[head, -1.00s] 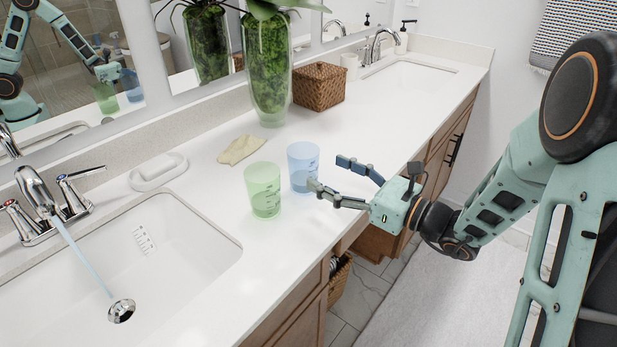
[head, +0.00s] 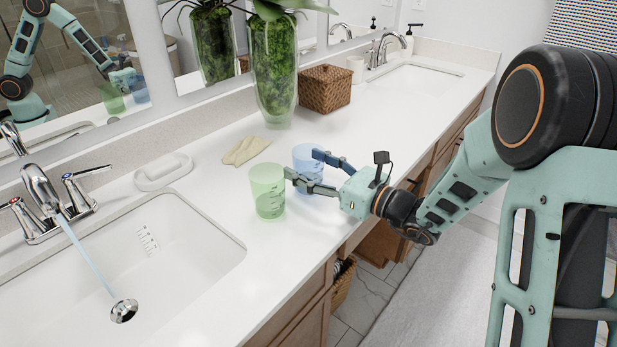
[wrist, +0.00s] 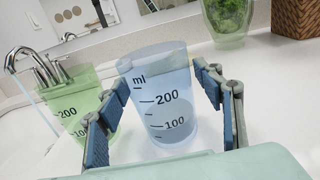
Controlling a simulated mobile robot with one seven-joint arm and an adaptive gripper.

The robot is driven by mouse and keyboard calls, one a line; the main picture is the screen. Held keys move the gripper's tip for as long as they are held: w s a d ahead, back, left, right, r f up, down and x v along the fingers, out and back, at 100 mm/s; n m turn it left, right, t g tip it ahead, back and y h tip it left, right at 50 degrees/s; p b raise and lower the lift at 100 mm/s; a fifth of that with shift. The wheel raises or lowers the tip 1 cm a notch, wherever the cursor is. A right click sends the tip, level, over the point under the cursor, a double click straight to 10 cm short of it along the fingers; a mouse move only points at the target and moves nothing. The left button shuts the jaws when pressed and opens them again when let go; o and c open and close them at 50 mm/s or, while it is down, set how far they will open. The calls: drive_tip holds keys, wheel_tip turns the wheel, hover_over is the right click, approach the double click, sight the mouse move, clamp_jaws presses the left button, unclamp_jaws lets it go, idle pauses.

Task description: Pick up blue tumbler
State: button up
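The blue tumbler (head: 305,162) is a translucent measuring cup standing upright on the white counter. In the wrist view the blue tumbler (wrist: 160,100) stands between the open fingers of my gripper (wrist: 165,105), with gaps on both sides. In the head view my gripper (head: 302,170) reaches in from the right, its near finger covering part of the tumbler. The green tumbler (head: 267,190) stands just left of the blue one; in the wrist view the green tumbler (wrist: 72,108) is partly behind the left finger.
A sink (head: 150,250) with running water is at the left. A soap dish (head: 162,170), a folded cloth (head: 246,151), a plant vase (head: 273,90) and a wicker box (head: 325,88) stand behind. The counter (head: 390,115) is clear toward the far sink.

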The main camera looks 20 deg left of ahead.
drive_tip(key=c, duration=1)
drive_tip(key=shift+r, duration=0.15)
